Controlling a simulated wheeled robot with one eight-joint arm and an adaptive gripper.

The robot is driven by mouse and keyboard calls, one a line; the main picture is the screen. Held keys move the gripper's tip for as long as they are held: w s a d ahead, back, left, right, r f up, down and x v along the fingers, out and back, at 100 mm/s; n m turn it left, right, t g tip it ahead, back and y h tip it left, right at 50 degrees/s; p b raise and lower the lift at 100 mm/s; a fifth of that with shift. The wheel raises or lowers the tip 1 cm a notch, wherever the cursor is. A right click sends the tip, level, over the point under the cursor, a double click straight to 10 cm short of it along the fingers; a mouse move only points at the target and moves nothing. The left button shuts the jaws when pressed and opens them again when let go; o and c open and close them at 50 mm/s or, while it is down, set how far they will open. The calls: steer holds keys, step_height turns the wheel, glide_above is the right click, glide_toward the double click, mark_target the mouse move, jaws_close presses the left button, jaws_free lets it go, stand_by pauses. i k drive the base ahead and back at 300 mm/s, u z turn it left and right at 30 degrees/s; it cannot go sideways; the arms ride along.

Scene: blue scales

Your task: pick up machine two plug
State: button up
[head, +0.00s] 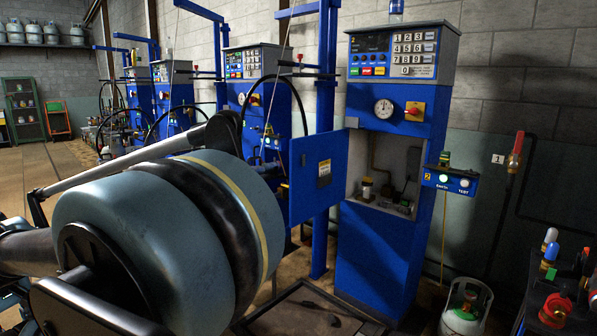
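The nearest blue machine (375,255) stands right of centre, with a keypad panel on top and a round dial below it. Its door (318,172) is swung open to the left. Inside the open compartment are a small jar (367,187) and several small dark fittings (398,204). A small dark piece (411,186) sits on the compartment's right inner wall; I cannot tell whether it is a plug. My arm fills the lower left; my gripper is not visible.
A pale gas cylinder (466,308) stands on the floor at lower right. A dark rack with coloured fittings (556,309) is at the right edge. A red valve handle (516,150) is on the wall pipe. A dark floor platform (292,318) lies before the machine.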

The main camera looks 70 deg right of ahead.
mark_target(397, 199)
steer(key=i, duration=1.65)
steer(key=z, duration=3.65)
steer(key=i, duration=1)
steer(key=u, duration=0.05)
